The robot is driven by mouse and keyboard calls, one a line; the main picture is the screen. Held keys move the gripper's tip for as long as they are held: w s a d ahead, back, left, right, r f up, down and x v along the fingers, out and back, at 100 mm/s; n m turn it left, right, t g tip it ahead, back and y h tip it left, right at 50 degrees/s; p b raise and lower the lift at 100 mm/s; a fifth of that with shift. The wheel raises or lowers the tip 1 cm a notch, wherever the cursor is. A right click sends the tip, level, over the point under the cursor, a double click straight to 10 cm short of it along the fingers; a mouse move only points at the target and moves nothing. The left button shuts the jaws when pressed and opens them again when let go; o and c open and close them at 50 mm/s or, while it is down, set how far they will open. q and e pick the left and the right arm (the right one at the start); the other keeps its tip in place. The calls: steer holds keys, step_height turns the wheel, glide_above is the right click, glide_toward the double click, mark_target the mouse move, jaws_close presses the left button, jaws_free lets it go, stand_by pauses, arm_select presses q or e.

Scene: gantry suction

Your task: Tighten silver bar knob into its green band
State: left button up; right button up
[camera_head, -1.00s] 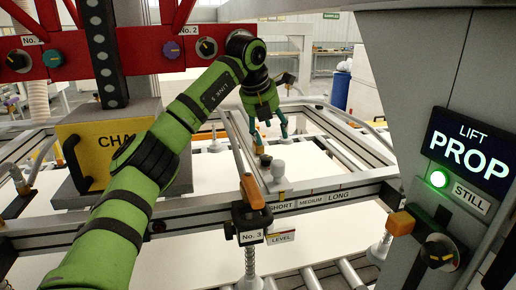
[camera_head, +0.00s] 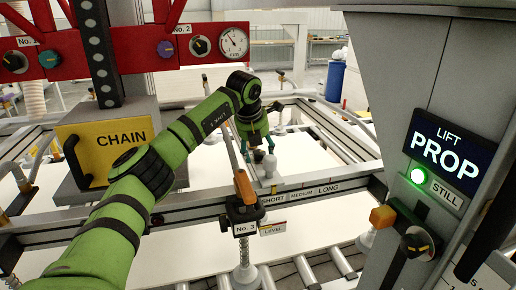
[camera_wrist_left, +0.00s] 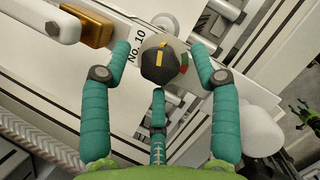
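A dark faceted knob (camera_wrist_left: 163,66) with a yellow stripe sits on a pale round dial (camera_wrist_left: 160,43) in the left wrist view. The dial's edge shows a green band (camera_wrist_left: 183,58) with red beside it. The white label No. 10 (camera_wrist_left: 137,52) is next to it on a silver bar. My left gripper (camera_wrist_left: 160,62) is open, with two teal fingers at the knob's sides and a third below it. Contact cannot be told. In the head view the left gripper (camera_head: 258,146) points down over the silver bar (camera_head: 262,180), and its fingers hide the knob. My right gripper is not seen.
The front rail (camera_head: 180,212) carries the No. 3 clamp (camera_head: 243,215) with an orange lever. The yellow CHAIN box (camera_head: 108,150) stands left of my arm. The grey LIFT PROP column (camera_head: 400,90) stands at right, its green lamp lit. White panels lie below.

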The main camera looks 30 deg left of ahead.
arm_select(q)
steer(key=shift+a, duration=0.1)
steer(key=c, duration=0.9)
steer(key=shift+c, duration=0.2)
steer(key=shift+m, duration=0.3)
steer(key=m+h, duration=0.1)
steer(key=m, duration=0.1)
steer(key=shift+a+r+m, duration=0.1)
steer(key=shift+m, duration=0.3)
steer(key=shift+w+m+h, duration=0.1)
steer(key=shift+m+h, duration=0.7)
steer(key=shift+m, duration=0.7)
steer(key=o, duration=1.1)
